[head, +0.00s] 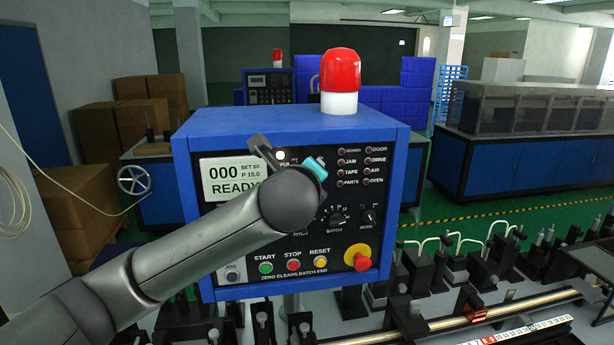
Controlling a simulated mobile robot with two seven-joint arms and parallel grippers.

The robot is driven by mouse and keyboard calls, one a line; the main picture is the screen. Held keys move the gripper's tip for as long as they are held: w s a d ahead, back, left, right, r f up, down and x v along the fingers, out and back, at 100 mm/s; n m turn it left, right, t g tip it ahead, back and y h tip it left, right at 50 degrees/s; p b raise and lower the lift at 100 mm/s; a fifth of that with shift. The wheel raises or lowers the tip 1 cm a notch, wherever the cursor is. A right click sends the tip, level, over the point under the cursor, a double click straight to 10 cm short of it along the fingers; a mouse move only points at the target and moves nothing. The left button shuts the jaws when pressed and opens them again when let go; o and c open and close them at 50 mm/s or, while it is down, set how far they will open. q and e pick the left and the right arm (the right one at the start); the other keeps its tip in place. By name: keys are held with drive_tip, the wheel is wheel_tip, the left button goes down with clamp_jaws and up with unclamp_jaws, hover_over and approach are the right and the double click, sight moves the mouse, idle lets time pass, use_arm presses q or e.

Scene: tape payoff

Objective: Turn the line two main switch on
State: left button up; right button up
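The blue control box (290,122) stands in front of me, with a black panel facing me. Its display (234,178) reads 000 and READY. My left arm crosses the panel from the lower left. My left gripper (286,160) is in front of the panel's upper middle, right of the display, beside a pale round spot (281,155). A dark finger-like part and a cyan part show there; the wrist hides the rest. I cannot make out the main switch; part of the panel is hidden behind my arm. My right gripper is not in view.
Start (266,267), stop (293,265) and reset (320,262) buttons sit below my wrist. A red emergency knob (358,257) is at lower right, under the batch dial (337,218). A red beacon (340,70) tops the box. Machine fixtures fill the lower right.

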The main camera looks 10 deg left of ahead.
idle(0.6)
use_arm(q)
drive_tip(key=o, duration=1.4)
drive_tip(key=b+v, duration=0.1)
drive_tip(key=v, duration=1.4)
drive_tip(key=shift+s+d+r, duration=0.1)
drive_tip(key=shift+r, duration=0.1)
